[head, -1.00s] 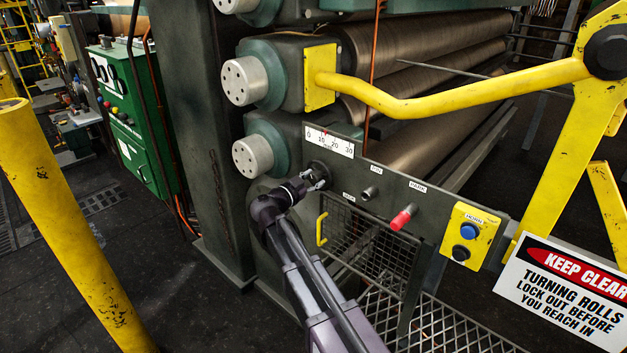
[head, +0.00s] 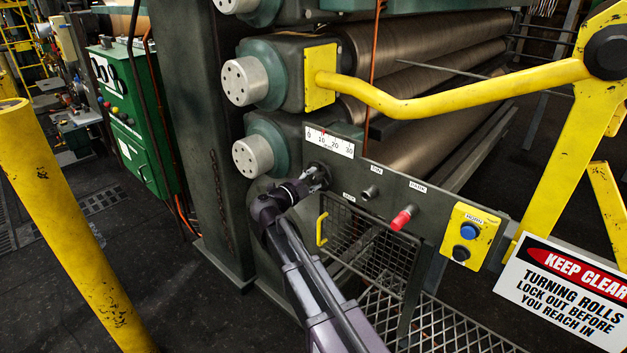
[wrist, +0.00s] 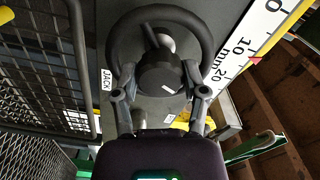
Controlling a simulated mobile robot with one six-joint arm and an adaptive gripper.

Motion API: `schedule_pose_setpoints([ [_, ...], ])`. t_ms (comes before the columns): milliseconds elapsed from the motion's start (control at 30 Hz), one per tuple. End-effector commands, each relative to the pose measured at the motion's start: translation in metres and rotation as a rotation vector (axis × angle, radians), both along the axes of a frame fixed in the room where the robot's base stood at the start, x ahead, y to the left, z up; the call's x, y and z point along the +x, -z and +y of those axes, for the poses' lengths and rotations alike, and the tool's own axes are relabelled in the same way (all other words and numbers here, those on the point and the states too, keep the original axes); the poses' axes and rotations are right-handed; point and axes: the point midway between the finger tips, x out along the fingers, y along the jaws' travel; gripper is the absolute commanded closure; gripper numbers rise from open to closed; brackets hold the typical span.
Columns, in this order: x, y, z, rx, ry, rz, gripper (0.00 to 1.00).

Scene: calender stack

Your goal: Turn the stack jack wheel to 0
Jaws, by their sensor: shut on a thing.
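My gripper (wrist: 160,92) has a finger on each side of the hub, reaching the wheel's rim, and is shut on the wheel. In the head view my gripper (head: 316,182) covers most of the wheel. The white mm scale (head: 330,142) runs from 0 to 30 above it. Its small red pointer (head: 323,133) stands near 10; the wrist view shows it between 10 and 20.
Right of the wheel are a dark knob (head: 370,192), a red-handled knob (head: 403,218) and a yellow horn box (head: 466,232). A wire mesh guard (head: 360,243) hangs below. A yellow bar (head: 440,97) crosses above, and a yellow post (head: 65,215) stands left.

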Motion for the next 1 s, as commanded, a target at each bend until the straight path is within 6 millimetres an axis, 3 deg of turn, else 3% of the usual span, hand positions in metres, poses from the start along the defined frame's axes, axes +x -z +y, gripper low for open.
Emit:
schedule_pose_setpoints([
  [300,-0.0006,0.0006,-0.0008,0.110,0.002,-0.083,0.91],
  [767,-0.0006,0.0006,-0.0009,0.126,0.002,-0.095,0.91],
  [800,-0.0006,0.0006,-0.0009,0.126,0.002,-0.095,0.41],
  [900,-0.0006,0.0005,-0.0008,0.125,0.002,-0.095,0.11],
  [1000,-0.0005,0.0004,-0.0006,0.125,0.002,-0.095,0.09],
])
